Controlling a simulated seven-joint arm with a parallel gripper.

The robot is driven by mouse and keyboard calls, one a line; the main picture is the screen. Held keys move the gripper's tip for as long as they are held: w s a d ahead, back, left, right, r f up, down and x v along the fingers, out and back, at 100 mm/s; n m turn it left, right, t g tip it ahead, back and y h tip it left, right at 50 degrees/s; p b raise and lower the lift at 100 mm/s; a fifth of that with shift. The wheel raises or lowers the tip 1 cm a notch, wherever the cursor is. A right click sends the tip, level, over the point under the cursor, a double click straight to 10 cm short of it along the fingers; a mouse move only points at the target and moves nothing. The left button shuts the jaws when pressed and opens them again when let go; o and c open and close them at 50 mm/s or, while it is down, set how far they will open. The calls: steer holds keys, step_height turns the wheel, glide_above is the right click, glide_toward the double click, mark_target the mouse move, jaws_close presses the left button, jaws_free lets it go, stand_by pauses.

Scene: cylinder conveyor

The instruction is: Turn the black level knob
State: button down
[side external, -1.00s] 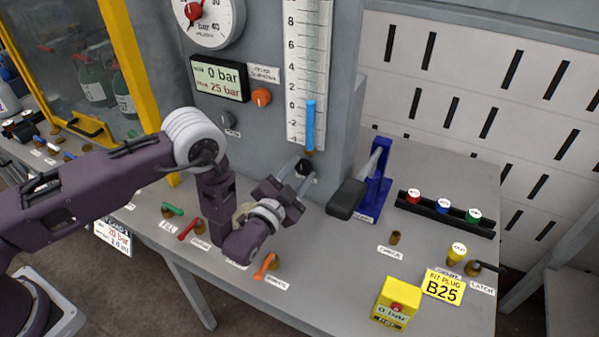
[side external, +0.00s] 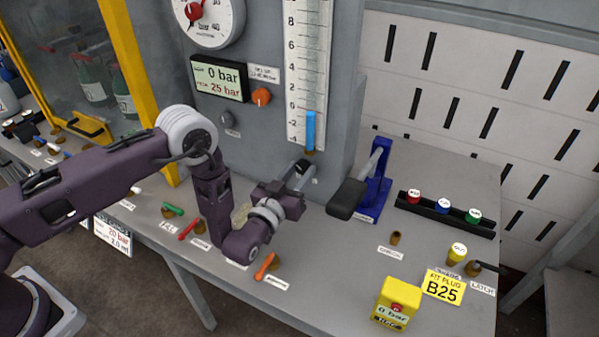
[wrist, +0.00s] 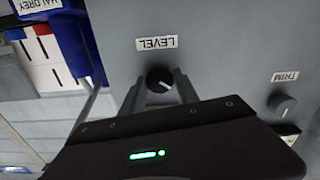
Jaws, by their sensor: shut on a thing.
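The black level knob (wrist: 159,79) sits on the grey panel under the LEVEL label (wrist: 157,43) in the wrist view, with a white pointer mark on its face. My gripper (wrist: 160,87) is shut on it, one grey finger on each side. In the side external view my gripper (side external: 300,170) is at the panel's lower part, below the scale, and largely hides the knob. The blue level column (side external: 310,131) on the white scale (side external: 308,70) stands a little below the 0 mark.
A grey TRIM knob (wrist: 283,105) is beside the level knob. A blue lever stand (side external: 375,180) with a dark grey handle (side external: 346,199) stands close right of my gripper. An orange knob (side external: 261,97) and a display (side external: 219,78) are higher on the panel.

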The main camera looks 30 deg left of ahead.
steer(key=shift+n, duration=0.5)
stand_by(0.3)
steer(key=c, duration=0.9)
jaws_free()
steer(key=shift+s, duration=0.1)
